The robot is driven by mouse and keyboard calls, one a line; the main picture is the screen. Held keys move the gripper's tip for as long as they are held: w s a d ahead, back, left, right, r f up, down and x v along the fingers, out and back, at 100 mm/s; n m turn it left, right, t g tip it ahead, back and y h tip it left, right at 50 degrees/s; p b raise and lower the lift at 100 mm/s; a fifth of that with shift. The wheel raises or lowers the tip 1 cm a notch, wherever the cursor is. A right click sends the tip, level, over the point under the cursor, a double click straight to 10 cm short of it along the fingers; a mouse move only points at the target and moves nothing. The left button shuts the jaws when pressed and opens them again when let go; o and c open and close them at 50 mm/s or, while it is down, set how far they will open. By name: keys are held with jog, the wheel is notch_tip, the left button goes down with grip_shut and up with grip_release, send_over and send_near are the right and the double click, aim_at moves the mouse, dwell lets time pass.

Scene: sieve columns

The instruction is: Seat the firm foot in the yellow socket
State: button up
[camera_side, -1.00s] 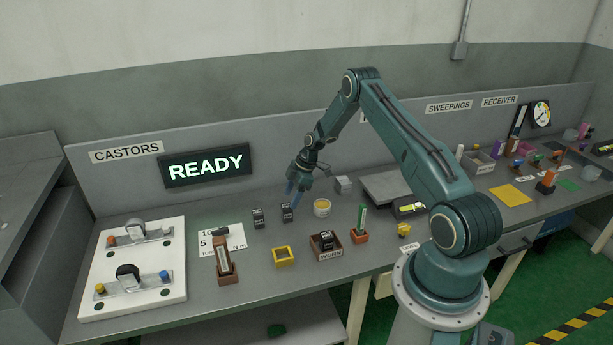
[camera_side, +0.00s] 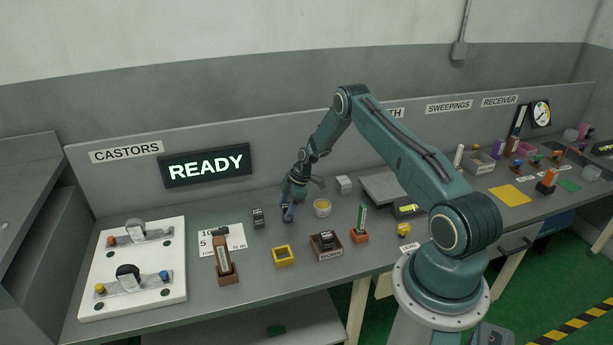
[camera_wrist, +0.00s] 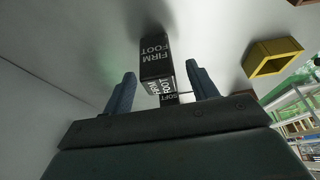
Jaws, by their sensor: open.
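The firm foot is a small dark block with white "FIRM FOOT" lettering (camera_wrist: 156,58). In the wrist view it stands between the two spread fingers of my gripper (camera_wrist: 162,90), with room on both sides. In the side view my gripper (camera_side: 287,213) is low over the bench and its fingers mostly hide the firm foot. My gripper is open. The yellow socket (camera_side: 283,256) is a square frame on the bench, in front of my gripper and nearer the camera; it also shows at the right of the wrist view (camera_wrist: 273,57). Its middle looks empty.
A second dark block (camera_side: 258,218) stands just left of my gripper. A round yellow-and-white tub (camera_side: 322,208) is close on its right. A brown "WORN" tray (camera_side: 327,255) holding a dark block is right of the yellow socket. A brown stand (camera_side: 226,271) is on its left.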

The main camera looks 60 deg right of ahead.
aim_at(287, 205)
jog(key=c, duration=1.1)
jog(key=shift+r, duration=0.1)
notch_tip(287, 205, up, 20)
jog(key=shift+f, duration=0.1)
dwell(0.7)
